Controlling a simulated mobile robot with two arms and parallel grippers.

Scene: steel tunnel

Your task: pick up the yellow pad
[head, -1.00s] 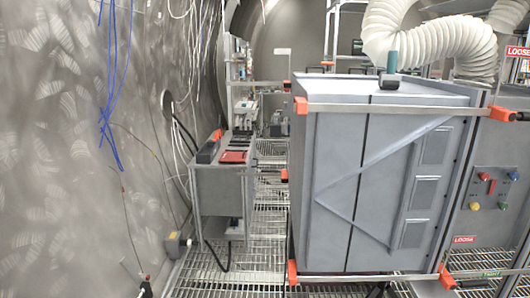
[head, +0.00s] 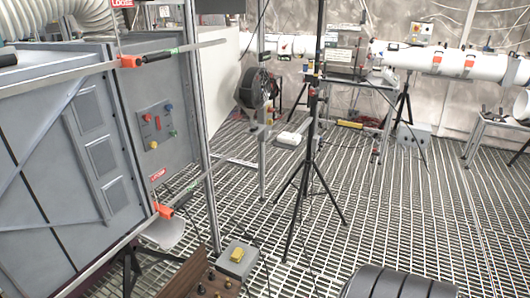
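A small yellow piece (head: 236,255) lies on top of a grey box (head: 232,266) on the grated floor, low and left of centre in the head view. It may be the yellow pad, but it is too small to be sure. Another yellow item (head: 350,124) lies far back on the floor near the white pipes. Neither of my grippers is in view.
A grey cabinet (head: 50,150) with a button panel (head: 157,127) fills the left. A black tripod (head: 308,170) stands near the middle. A black fan (head: 257,90) and white pipes (head: 450,62) are behind. Open grated floor (head: 400,200) lies to the right.

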